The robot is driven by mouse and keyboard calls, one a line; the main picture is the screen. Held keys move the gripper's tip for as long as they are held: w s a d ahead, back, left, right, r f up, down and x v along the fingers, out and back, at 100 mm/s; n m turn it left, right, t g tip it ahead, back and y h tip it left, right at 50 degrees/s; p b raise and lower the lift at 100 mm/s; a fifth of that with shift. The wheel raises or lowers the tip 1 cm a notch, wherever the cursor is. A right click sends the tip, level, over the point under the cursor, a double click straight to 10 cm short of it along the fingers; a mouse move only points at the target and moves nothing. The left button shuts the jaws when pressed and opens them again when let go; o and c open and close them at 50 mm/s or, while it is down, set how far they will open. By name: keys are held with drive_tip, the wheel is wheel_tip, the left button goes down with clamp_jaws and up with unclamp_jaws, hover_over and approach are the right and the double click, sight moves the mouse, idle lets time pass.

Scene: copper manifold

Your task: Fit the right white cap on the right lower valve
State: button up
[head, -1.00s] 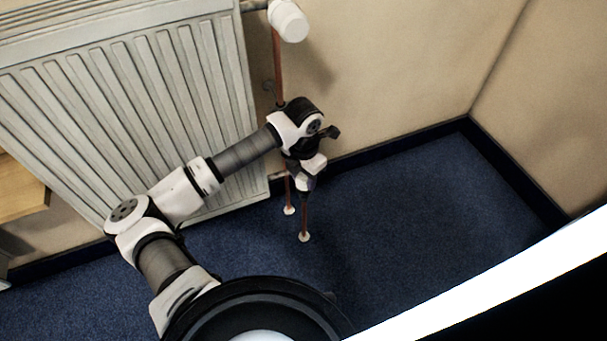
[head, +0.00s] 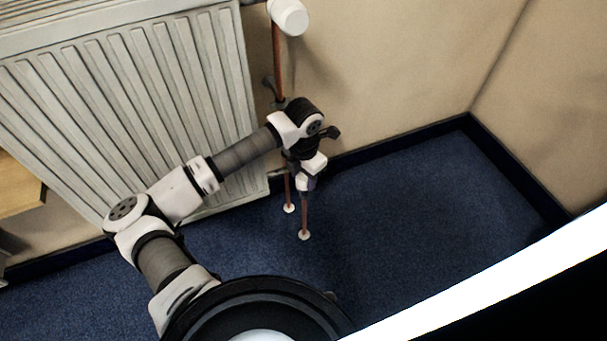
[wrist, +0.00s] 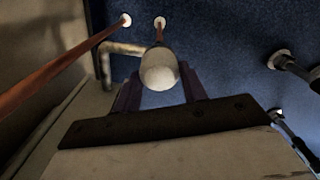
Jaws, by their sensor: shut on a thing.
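The white cap (wrist: 159,68) is between the two dark fingers of my gripper (wrist: 158,86) in the wrist view, and the gripper is shut on it. The cap hides most of what lies behind it. A copper pipe (wrist: 160,33) runs from behind the cap to a white floor collar, and a pale branch pipe (wrist: 122,47) comes in from the left. The right lower valve itself is not clearly seen. In the head view my gripper (head: 307,181) is at the radiator's lower right corner, above the front copper pipe (head: 305,212). I cannot tell whether the cap touches the valve.
The ribbed radiator (head: 130,110) stands close on the left. A second copper pipe (head: 277,60) rises along the wall to an upper white cylinder (head: 290,17). A wooden piece (head: 20,188) is at the left edge. The blue carpet (head: 430,210) at right is clear.

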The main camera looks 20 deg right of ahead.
drive_tip(key=shift+f, duration=0.15)
drive_tip(key=o, duration=1)
drive_tip(key=shift+o, duration=0.2)
drive_tip(key=shift+r, duration=0.2)
wheel_tip(320, 180, up, 12)
drive_tip(key=p, duration=0.3)
drive_tip(key=shift+f, duration=0.15)
